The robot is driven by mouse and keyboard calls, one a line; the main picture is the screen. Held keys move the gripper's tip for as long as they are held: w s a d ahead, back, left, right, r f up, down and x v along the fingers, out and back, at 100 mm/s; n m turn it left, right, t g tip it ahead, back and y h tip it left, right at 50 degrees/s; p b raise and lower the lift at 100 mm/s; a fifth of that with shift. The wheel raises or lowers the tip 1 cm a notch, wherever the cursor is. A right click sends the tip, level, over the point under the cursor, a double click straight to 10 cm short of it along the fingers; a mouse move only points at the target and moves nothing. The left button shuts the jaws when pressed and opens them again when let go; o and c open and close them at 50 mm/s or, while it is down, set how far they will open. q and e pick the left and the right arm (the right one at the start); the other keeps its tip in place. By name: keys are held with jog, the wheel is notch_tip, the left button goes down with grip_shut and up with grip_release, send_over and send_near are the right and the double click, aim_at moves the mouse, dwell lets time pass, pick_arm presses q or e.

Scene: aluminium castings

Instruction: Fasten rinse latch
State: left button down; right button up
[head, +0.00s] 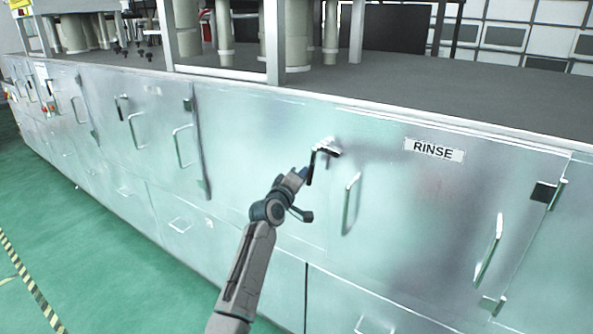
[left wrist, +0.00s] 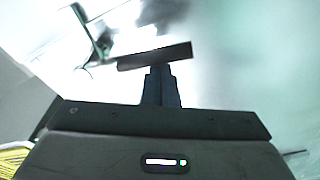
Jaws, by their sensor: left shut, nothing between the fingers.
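The rinse latch (head: 326,150) is a small metal fitting with a dark handle hanging down from it. It sits on the steel cabinet front, left of the RINSE label (head: 434,150). My left gripper (head: 303,173) is shut and empty, with its tips right at the dark handle's left side. In the left wrist view the closed fingers (left wrist: 160,84) point at a dark bar (left wrist: 154,56), which looks like the latch handle. I cannot tell whether they touch it. My right gripper is in neither view.
A door handle (head: 350,203) stands out just right of the latch, and another handle (head: 490,250) is farther right. More doors with handles line the cabinet (head: 182,146) to the left. The green floor (head: 90,255) at the lower left is clear.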

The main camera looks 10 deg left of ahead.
pick_arm(q)
jog(key=shift+s+d+f, duration=0.2)
jog(key=shift+d, duration=0.4)
jog(key=shift+f, duration=0.15)
dwell(0.3)
